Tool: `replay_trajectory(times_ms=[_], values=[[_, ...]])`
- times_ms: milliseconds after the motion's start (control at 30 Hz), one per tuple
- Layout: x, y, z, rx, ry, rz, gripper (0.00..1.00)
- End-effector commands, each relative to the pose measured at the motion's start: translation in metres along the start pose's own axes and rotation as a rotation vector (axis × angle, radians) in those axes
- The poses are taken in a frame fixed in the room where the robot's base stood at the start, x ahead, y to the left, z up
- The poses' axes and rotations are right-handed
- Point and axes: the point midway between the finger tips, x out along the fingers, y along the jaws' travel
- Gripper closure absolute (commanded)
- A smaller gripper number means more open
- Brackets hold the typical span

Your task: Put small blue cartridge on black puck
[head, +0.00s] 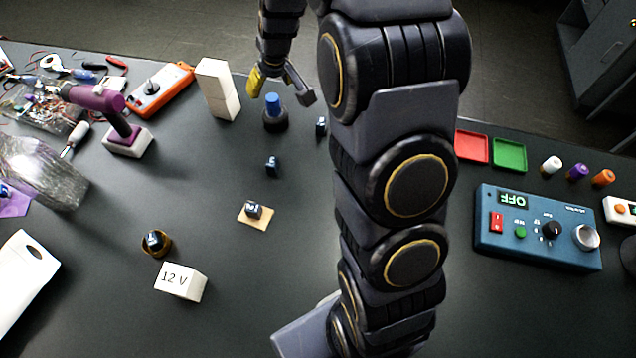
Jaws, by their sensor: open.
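The small blue cartridge (273,102) stands upright on the black puck (275,124) at the upper middle of the table in the head view. My gripper (281,93) is open, with a yellow finger to the left of the cartridge and a dark grey finger to the right. The fingers look apart from the cartridge, with a gap on each side. I cannot tell from this one view how high they are above the table.
A tall white block (217,88) stands left of the puck. Small dark cubes (272,165) lie nearer. A blue power supply (538,228) and red (472,147) and green (509,155) trays are at right. My arm hides the table's middle.

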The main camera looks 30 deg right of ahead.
Motion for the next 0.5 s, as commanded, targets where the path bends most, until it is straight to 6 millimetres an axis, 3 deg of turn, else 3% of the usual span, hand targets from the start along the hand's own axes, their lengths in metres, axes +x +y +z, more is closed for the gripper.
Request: replay_trajectory(times_ms=[67, 200, 500], values=[[-0.032, -0.02, 0.014, -0.011, -0.033, -0.02, 0.45], [-0.087, -0.053, 0.061, -0.021, -0.136, -0.047, 0.45], [-0.182, -0.088, 0.191, -0.014, -0.369, -0.023, 0.45]])
